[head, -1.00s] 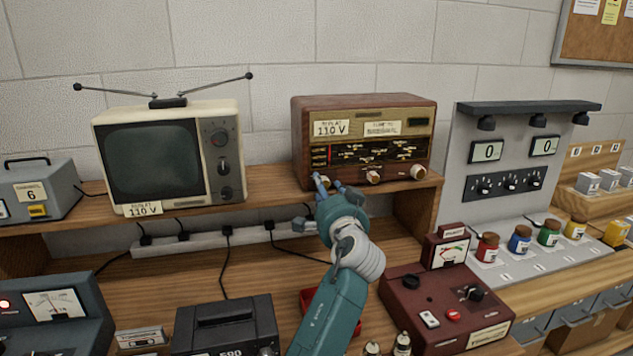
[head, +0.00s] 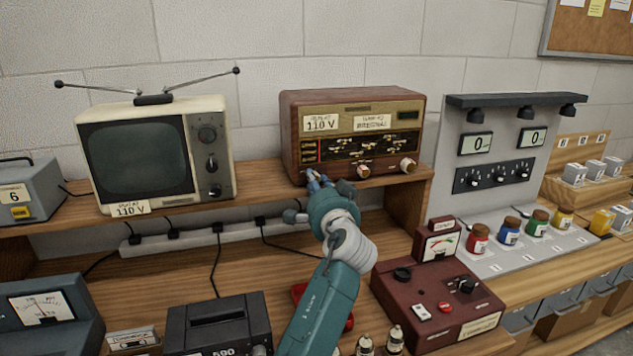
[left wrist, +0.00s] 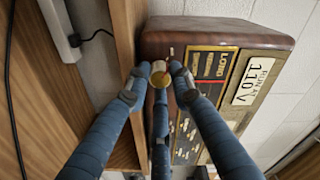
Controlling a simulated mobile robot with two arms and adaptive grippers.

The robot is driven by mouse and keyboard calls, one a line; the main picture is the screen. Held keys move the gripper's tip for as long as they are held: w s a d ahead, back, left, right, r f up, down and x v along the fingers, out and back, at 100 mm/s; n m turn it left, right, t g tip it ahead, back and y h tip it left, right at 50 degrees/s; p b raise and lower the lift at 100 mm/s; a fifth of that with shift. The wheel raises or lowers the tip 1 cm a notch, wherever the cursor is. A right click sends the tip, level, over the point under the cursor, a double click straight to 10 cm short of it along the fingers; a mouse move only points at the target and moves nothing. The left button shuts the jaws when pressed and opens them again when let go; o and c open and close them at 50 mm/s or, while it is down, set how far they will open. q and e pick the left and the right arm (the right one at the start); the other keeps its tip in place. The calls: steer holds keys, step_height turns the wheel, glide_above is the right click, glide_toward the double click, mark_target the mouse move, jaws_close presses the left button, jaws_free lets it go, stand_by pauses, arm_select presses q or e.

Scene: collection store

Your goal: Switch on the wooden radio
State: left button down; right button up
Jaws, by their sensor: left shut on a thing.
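The wooden radio (head: 289,135) stands on the wooden shelf, right of the television, with a dark dial and small knobs along its lower front. A "RUN AT 110 V" label is on its face. My left gripper (head: 318,182) is at the radio's lower left front corner, over the leftmost knob. In the left wrist view, the fingers (left wrist: 159,78) are closed around this brass-and-cream knob (left wrist: 159,73). Its sides are partly covered by the fingers. Two other knobs (head: 363,172) are free, further right. The dial shows no clear glow. My right gripper is not in view.
A cream television (head: 222,150) stands to the left on the same shelf (head: 265,190). A power strip (head: 190,236) with black plugs runs below. A dark red meter box (head: 440,300) and a black device (head: 215,325) sit on the lower bench near my arm.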

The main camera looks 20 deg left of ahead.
arm_select(q)
steer(key=shift+w+r+m+g+p, duration=0.1)
steer(key=shift+m+g+p, duration=0.1)
steer(key=shift+m+p, duration=2.1)
steer(key=shift+s+r+m+g+p, duration=0.1)
steer(key=shift+r+m+g+p, duration=0.1)
steer(key=shift+m+p, duration=2.15)
steer(key=shift+w+r+m+g+p, duration=0.1)
steer(key=shift+m+g+p, duration=0.1)
steer(key=shift+m+p, duration=2.1)
steer(key=c, duration=1.7)
jaws_free()
steer(key=shift+c, duration=0.2)
steer(key=shift+o, duration=1.1)
steer(key=shift+f, duration=0.1)
steer(key=shift+a+f, duration=0.1)
